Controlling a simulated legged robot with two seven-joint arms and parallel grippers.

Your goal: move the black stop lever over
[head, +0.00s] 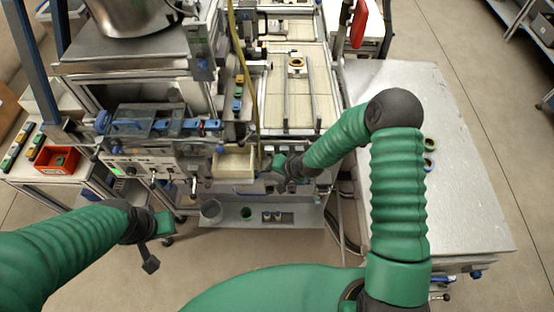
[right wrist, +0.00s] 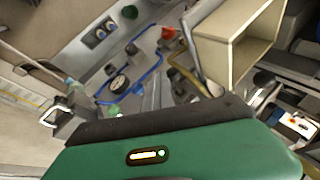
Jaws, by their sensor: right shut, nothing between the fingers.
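I cannot single out the black stop lever with certainty. Small levers or knobs (head: 193,186) hang below the front panel of the machine (head: 150,165) in the head view. My right gripper (head: 287,182) is shut and empty at the machine's front, just right of the cream bin (head: 235,165). Its fingertips are small and dark there, and contact with the machine cannot be judged. The right wrist view shows the cream bin (right wrist: 235,45) close by. My left gripper (head: 152,250) is low at the left, away from the machine; its finger gap is unclear.
Blue tubing (right wrist: 155,68), a red knob (right wrist: 168,33) and a round gauge (right wrist: 118,85) lie near my right wrist. A red bin (head: 57,160) stands on the left table. The metal table (head: 465,190) at right is mostly clear, with small reels (head: 430,145) near its left edge.

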